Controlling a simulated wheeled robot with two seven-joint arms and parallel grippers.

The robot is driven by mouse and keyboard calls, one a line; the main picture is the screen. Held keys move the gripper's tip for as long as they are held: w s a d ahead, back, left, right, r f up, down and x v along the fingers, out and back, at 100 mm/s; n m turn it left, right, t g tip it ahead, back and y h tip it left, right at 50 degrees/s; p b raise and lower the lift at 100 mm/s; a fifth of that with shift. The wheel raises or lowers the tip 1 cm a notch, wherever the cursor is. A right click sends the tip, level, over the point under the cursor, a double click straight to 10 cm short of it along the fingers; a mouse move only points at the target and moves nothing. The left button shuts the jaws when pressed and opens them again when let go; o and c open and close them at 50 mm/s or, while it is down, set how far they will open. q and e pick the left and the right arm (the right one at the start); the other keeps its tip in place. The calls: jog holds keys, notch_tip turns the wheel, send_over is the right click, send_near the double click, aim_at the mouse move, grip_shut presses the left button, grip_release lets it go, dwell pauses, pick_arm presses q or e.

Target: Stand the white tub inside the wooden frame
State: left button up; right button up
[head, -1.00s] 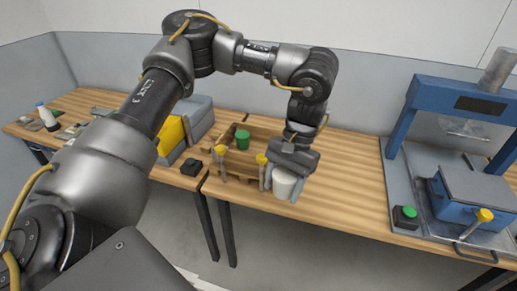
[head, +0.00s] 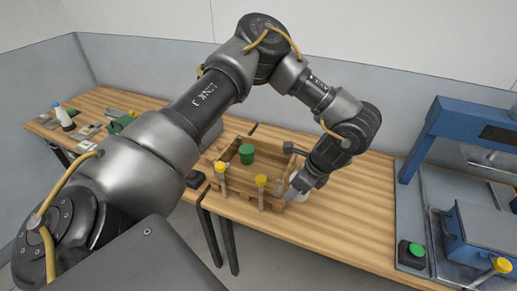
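The wooden frame (head: 240,188) is a low open box on the wooden bench, near the picture's middle. A green round object (head: 247,154) stands inside it. The white tub (head: 299,196) is just right of the frame and mostly hidden behind my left gripper, so I cannot tell whether it touches the bench. My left gripper (head: 294,184) is tilted at the frame's right end, over the tub. Its fingers are too hidden to show whether they hold the tub. My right gripper is out of view.
A blue press (head: 436,135) and a green button box (head: 412,254) are at the right. Small parts and a white bottle (head: 62,116) lie far left. The bench between frame and press is clear.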

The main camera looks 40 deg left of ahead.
pick_arm(q)
jog(key=w+a+m+t+h+p, duration=0.3)
jog(key=a+m+t, duration=0.2)
jog(key=m, duration=1)
jog(key=shift+w+a+f+m, duration=0.25)
jog(key=shift+w+a+m, duration=0.05)
jog(key=shift+a, duration=0.8)
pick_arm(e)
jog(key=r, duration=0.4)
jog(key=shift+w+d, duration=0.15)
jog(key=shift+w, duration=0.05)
pick_arm(q)
jog(key=b, duration=0.7)
send_near(272, 170)
jog(key=shift+w+f, duration=0.8)
jog(key=shift+f, duration=0.2)
jog(key=shift+w+a+f, duration=0.1)
jog(key=shift+w+a, duration=0.05)
jog(key=shift+a, duration=0.15)
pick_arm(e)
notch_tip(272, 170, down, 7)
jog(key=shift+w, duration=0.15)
pick_arm(q)
jog(key=shift+w+a+f+b, duration=0.15)
jog(key=shift+f+b, duration=0.65)
jog(key=shift+f, duration=0.9)
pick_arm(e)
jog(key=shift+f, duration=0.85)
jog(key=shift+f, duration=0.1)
